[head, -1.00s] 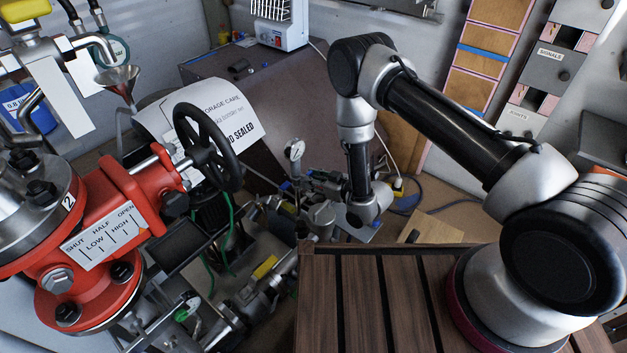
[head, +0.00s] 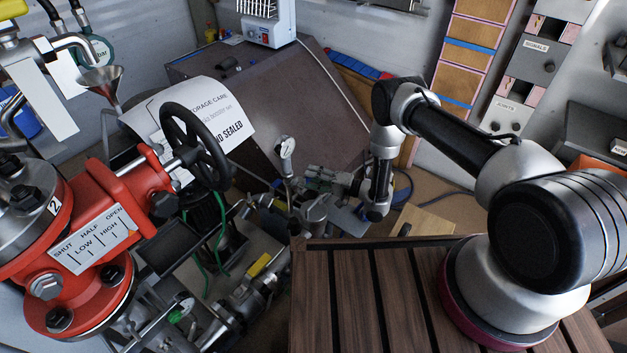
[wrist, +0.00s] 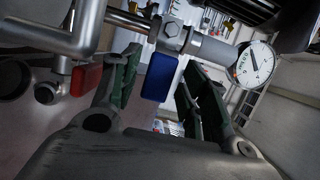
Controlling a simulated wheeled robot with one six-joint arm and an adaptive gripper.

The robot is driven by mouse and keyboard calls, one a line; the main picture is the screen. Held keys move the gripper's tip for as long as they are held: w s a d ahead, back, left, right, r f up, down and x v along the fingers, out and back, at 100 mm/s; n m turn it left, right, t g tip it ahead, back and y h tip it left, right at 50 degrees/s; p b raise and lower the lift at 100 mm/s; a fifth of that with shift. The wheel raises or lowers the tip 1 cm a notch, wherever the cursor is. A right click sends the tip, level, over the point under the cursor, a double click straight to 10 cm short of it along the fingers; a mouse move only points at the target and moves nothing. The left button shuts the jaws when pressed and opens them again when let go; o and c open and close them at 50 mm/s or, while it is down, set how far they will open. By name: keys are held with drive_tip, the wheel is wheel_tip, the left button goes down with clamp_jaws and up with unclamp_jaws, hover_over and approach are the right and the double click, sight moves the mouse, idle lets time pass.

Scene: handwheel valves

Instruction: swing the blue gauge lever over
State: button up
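The blue gauge lever (wrist: 160,77) is a flat blue tab hanging down from a fitting on a metal pipe in the wrist view. My gripper (wrist: 157,68) is open, its green-padded fingers standing on either side of the blue lever with gaps visible. I cannot tell whether either finger touches it. The white dial gauge (wrist: 254,64) is to the right on the same pipe; it also shows in the head view (head: 287,147). The blue lever cannot be made out in the head view, where my gripper is small and unclear among the pipes.
A red lever (wrist: 87,79) hangs from the pipework just left of my gripper. In the head view, a black handwheel (head: 195,147) on a red valve (head: 100,215) stands at left. A slatted wooden deck (head: 350,300) lies in front. Pipes crowd the area around the gauge.

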drive_tip(key=shift+s+d, duration=0.95)
drive_tip(key=shift+d, duration=0.25)
drive_tip(key=shift+s+d, duration=0.9)
drive_tip(key=shift+d, duration=0.25)
drive_tip(key=shift+d, duration=0.1)
